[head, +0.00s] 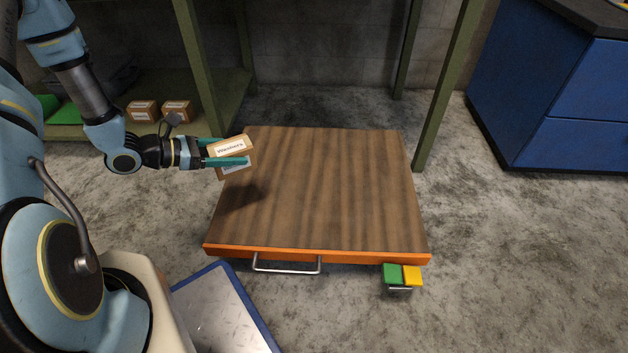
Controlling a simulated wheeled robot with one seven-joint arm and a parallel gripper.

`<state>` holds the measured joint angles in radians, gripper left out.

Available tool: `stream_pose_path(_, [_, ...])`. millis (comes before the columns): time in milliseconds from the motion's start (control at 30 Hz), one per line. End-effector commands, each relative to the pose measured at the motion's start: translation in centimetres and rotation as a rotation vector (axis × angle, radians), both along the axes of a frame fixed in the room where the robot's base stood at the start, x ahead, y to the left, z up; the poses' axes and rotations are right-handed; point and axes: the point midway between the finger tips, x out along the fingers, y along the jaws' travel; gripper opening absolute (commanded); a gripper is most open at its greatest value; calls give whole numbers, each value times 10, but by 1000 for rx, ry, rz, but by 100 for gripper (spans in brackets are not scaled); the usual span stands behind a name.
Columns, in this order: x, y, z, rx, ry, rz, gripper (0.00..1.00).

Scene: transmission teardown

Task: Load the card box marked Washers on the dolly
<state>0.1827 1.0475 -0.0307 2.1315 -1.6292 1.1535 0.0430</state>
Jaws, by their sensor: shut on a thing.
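The card box marked Washers (232,146) is a small brown box with white labels, held tilted in the air. My gripper (230,155) has teal fingers and is shut on this box, one finger on its far side and one across its near side. The dolly (330,190) has a flat wood-grain deck with an orange front edge and a metal handle. The box is over the left back part of the deck, with a shadow on the deck below it. The deck is empty.
Two similar card boxes (177,109) sit on a low green shelf (235,88) at the back left. A green and yellow block (403,275) is at the dolly's front right corner. A blue-edged metal plate (222,310) lies in front. Blue cabinets (560,100) stand right.

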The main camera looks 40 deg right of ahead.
Motion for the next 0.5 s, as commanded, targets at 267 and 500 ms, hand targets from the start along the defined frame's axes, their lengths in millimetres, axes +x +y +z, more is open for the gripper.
stream_pose_path(267, [-87,-105,-28,-3,-1,-344,3])
stream_pose_path(500, [-136,-149,-35,-2,0,-502,3])
